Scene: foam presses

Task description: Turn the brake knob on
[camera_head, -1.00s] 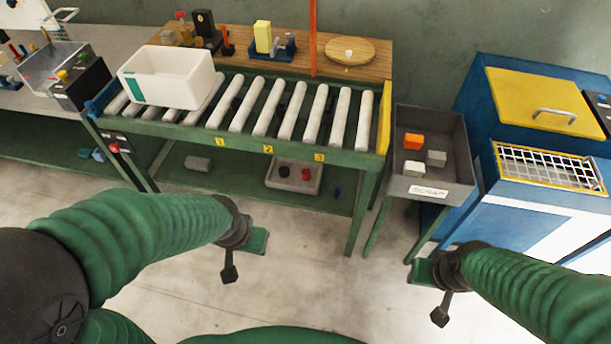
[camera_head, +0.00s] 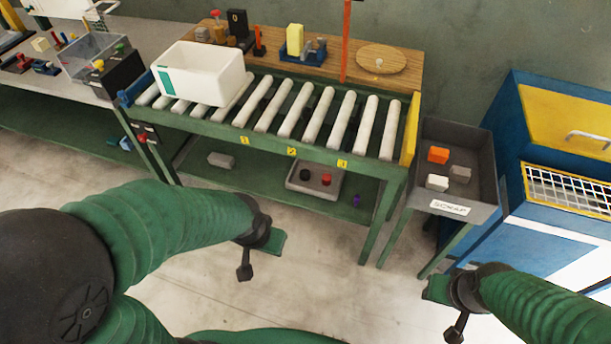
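A small dark box with a red knob (camera_head: 141,136) is fixed at the left end of the roller conveyor (camera_head: 290,150), on the front near the leg. It is probably the brake knob; its setting is too small to tell. My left gripper (camera_head: 262,258) hangs over the floor in front of the conveyor, to the right of and below the knob, apart from it. My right gripper (camera_head: 445,310) is low at the right, in front of the scrap stand. Neither gripper touches anything.
A white tote (camera_head: 198,78) sits on the rollers at the left end. A grey scrap tray (camera_head: 462,195) with blocks stands right of the conveyor, beside a blue and yellow machine (camera_head: 540,200). A workbench (camera_head: 125,35) is at the left. Floor before the conveyor is clear.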

